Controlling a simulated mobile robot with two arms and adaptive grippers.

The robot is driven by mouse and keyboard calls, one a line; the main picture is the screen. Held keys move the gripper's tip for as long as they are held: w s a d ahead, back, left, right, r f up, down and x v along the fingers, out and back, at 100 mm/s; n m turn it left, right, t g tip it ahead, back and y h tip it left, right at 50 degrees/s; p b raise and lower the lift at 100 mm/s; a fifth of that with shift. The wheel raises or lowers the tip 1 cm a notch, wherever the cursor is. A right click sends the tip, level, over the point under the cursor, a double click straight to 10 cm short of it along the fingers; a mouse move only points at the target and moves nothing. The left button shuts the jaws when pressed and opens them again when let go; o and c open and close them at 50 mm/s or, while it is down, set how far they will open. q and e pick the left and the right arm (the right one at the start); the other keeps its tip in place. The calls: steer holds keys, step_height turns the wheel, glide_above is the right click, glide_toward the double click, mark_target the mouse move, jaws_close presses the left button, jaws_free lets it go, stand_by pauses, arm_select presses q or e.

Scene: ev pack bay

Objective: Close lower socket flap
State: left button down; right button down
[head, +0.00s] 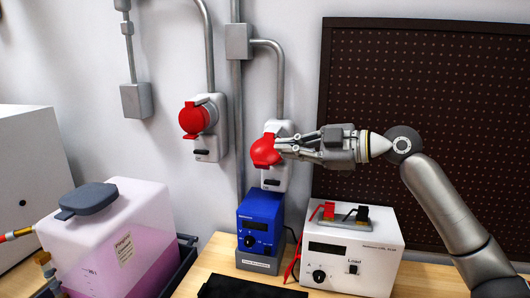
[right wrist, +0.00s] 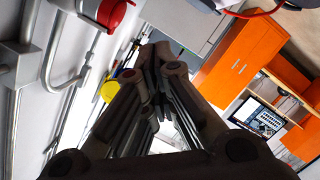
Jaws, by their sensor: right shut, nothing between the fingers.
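The lower socket (head: 275,179) is a light grey wall box with a red round socket and flap (head: 263,152) on its front. My right gripper (head: 280,146) is shut and empty, with its fingertips at the right side of the red flap, touching or very close. The fingers partly hide the flap, so I cannot tell how far it stands open. In the right wrist view the shut fingers (right wrist: 150,82) fill the middle. A red socket part (right wrist: 113,12) shows at the top there. My left gripper is not in view.
A second socket box (head: 209,148) with a red cover (head: 194,119) is on the wall to the left. Below stand a blue meter (head: 259,222), a white power supply (head: 350,262) and a pink-filled container (head: 110,240). A dark perforated board (head: 430,100) hangs behind my right arm.

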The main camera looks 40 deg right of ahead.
mark_target(265, 158)
steer(key=w+f+p, duration=0.1)
steer(key=w, duration=0.1)
steer(key=w+f+p, duration=0.1)
steer(key=w+p, duration=0.1)
steer(key=w, duration=0.1)
steer(key=w+a+f+p, duration=0.1)
steer(key=w+f+p, duration=0.1)
steer(key=shift+w+a+f, duration=0.1)
steer(key=shift+w, duration=0.1)
stand_by(0.5)
